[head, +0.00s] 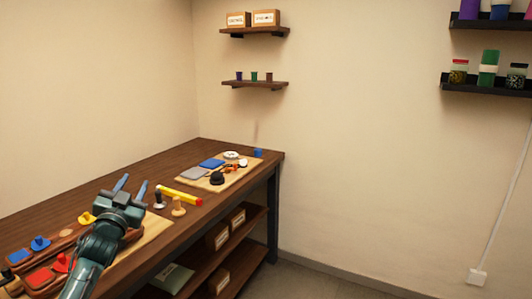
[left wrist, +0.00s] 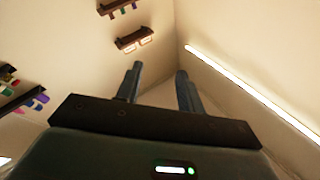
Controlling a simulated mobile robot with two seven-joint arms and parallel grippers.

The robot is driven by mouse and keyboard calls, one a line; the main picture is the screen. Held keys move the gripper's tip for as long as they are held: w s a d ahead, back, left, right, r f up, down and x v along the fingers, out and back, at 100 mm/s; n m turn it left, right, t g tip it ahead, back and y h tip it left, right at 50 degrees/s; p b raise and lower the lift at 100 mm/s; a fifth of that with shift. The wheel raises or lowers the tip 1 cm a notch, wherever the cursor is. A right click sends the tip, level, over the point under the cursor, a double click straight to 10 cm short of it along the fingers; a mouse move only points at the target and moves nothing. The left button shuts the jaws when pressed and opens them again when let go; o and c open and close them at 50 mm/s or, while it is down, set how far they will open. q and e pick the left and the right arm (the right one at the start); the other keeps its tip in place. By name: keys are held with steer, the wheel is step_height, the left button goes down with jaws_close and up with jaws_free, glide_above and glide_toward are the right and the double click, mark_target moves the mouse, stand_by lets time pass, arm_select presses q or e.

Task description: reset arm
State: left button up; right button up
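My left gripper (head: 132,187) is over the left part of the wooden workbench (head: 150,172) in the head view, with its fingers pointing up and away. Its two fingers are spread apart, and nothing shows between them. In the left wrist view the gripper (left wrist: 158,84) also shows open and empty against the walls and ceiling. My right gripper is in neither view.
A yellow bar (head: 180,195), a wooden-handled tool (head: 178,207) and a board (head: 192,184) with blue and grey pads lie on the bench. Red and blue items stand at its near left. Wall shelves (head: 254,84) hang behind. Floor at right is clear.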

arm_select(q)
steer(key=s+d+f+n+g, duration=0.1)
steer(key=s+d+f+g, duration=0.15)
steer(key=f, duration=0.65)
steer(key=s+d+f+g, duration=0.2)
steer(key=s+f+g, duration=0.15)
steer(key=f, duration=0.45)
steer(key=s+d+f+g+h, duration=0.1)
steer(key=s+d+f, duration=0.45)
steer(key=s, duration=0.35)
steer(key=s+d+f+g+h, duration=0.1)
steer(key=s+d+f, duration=0.3)
steer(key=s+f, duration=0.35)
steer(key=s+d+f+g+h, duration=0.1)
steer(key=s+d, duration=0.1)
steer(key=s, duration=0.6)
steer(key=s+d+f+g, duration=0.1)
steer(key=s+d, duration=0.2)
steer(key=s, duration=0.5)
steer(key=shift+s+d+f+n+g+h, duration=0.25)
steer(key=shift+n+g+h, duration=0.05)
steer(key=shift+n+h, duration=0.1)
